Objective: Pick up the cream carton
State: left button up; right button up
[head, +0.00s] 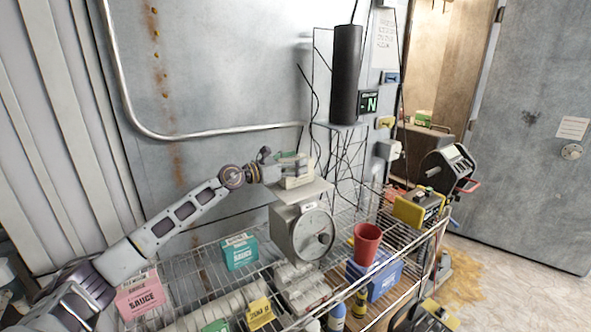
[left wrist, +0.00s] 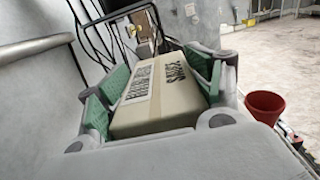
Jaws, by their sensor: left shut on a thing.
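The cream carton (head: 296,182) is at the top plate of the grey dial scale (head: 283,232) on the wire rack. I cannot tell whether its underside touches the plate. My left gripper (head: 288,167) reaches in from the left and is shut on the carton. In the left wrist view the carton (left wrist: 152,118) lies between the green finger pads of my left gripper (left wrist: 155,98), with dark lettering on its faces. The fingers hide part of the carton in the head view. My right gripper is not in view.
The wire rack (head: 434,232) also holds a pink sauce carton (head: 140,296), a teal carton (head: 240,252), a red cup (head: 367,243) and a blue bin (head: 385,278). A dark cylinder (head: 346,75) stands behind the scale. Open floor (head: 510,285) lies to the right.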

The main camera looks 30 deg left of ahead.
pick_arm(q)
jog(key=shift+c, duration=0.2)
notch_tip(320, 180, up, 18)
dwell(1.1)
dwell(0.7)
